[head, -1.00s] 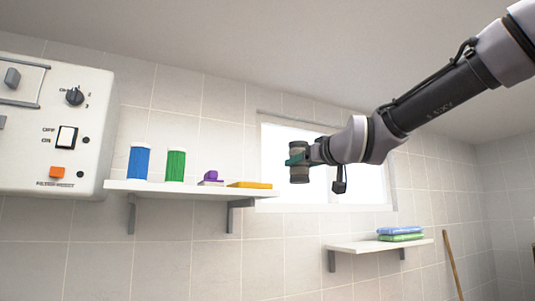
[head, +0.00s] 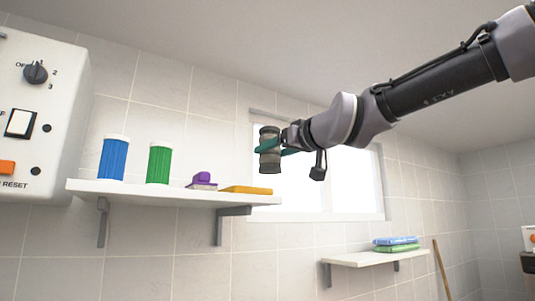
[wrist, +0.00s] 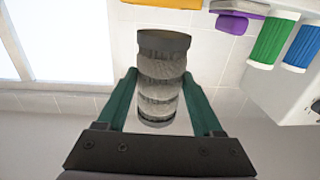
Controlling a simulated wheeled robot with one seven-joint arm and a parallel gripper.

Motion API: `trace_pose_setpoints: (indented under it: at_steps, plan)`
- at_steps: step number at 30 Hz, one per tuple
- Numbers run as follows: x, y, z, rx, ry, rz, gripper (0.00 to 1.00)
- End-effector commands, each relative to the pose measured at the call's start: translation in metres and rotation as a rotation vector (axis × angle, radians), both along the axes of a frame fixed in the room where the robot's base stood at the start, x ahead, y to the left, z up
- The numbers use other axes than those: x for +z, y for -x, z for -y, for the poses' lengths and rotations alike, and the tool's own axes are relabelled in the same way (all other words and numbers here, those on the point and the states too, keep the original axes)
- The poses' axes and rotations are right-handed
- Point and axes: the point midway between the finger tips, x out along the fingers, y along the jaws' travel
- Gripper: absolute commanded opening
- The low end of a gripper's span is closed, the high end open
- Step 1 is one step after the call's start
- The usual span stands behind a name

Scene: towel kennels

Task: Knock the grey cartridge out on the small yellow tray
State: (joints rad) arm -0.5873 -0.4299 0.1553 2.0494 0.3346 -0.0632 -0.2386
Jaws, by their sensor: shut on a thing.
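The grey cartridge (head: 269,150) is a ribbed cylinder with dark end bands, held upright in the air in the head view. My gripper (head: 270,147) has green fingers shut on its sides. In the wrist view the cartridge (wrist: 161,80) sits between the two green fingers of my gripper (wrist: 160,95). The small yellow tray (head: 246,190) lies at the right end of the upper white shelf, below and a little left of the cartridge in the head view. The tray also shows at the top edge of the wrist view (wrist: 168,3).
The white shelf (head: 150,191) also bears a blue cartridge (head: 114,158), a green cartridge (head: 159,163) and a purple-topped block (head: 202,180). A control box (head: 40,110) hangs at left. Folded towels (head: 396,244) lie on a lower shelf at right. A window (head: 330,180) is behind my gripper.

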Motion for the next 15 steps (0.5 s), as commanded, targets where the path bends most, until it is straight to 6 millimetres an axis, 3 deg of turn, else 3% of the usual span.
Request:
trace_pose_setpoints:
  at_steps: [7, 15]
  plan:
    - [0.0, -0.004, -0.003, 0.001, 0.0, 0.0, 0.07]
    - [-0.001, -0.021, -0.016, 0.001, 0.001, -0.001, 0.07]
